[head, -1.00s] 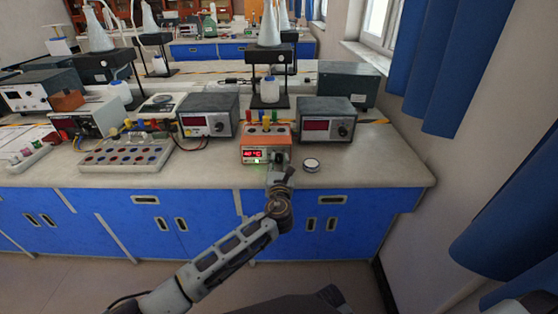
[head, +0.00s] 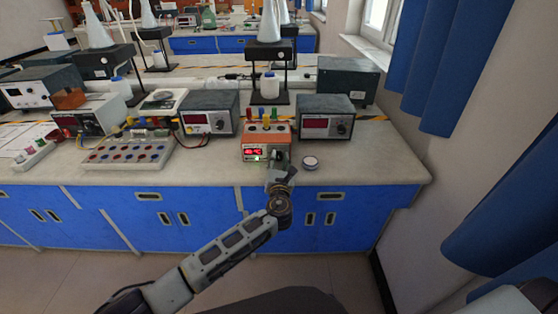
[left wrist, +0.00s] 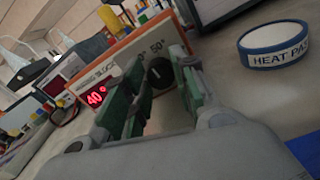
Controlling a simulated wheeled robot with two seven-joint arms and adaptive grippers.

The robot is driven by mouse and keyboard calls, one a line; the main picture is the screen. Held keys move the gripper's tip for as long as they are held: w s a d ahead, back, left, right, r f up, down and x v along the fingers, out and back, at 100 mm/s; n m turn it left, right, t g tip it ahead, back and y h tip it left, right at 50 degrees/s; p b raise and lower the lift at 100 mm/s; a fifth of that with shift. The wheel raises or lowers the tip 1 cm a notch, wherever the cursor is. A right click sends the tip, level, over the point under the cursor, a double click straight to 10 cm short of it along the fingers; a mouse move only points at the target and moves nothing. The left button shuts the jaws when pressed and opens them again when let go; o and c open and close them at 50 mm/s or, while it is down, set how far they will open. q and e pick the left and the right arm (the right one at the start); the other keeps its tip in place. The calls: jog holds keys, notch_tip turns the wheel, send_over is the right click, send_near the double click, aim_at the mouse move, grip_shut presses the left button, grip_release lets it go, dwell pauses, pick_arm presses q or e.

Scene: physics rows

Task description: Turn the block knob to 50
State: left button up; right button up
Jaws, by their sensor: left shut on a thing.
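The orange and grey heater block (head: 264,143) stands near the front edge of the bench, with a lit red display on its front. In the left wrist view the display (left wrist: 96,95) reads about 40°, and a "50°" mark shows on the panel above the knob. The black block knob (left wrist: 159,73) sits between the green finger pads of my left gripper (left wrist: 157,82), which is shut on it. In the head view my left gripper (head: 279,167) is at the block's right front, and it mostly hides the knob. My right gripper is out of view.
A round white "HEAT PA..." tin (left wrist: 274,46) with a blue rim lies right of the block, close to the gripper. Meters (head: 327,117) stand behind on both sides. A socket board (head: 125,154) lies to the left.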

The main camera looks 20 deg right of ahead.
pick_arm(q)
jog(key=shift+f, duration=0.1)
jog(key=o, duration=1)
jog(key=shift+s, duration=0.2)
jog(key=shift+v, duration=5.85)
jog(key=shift+a, duration=0.1)
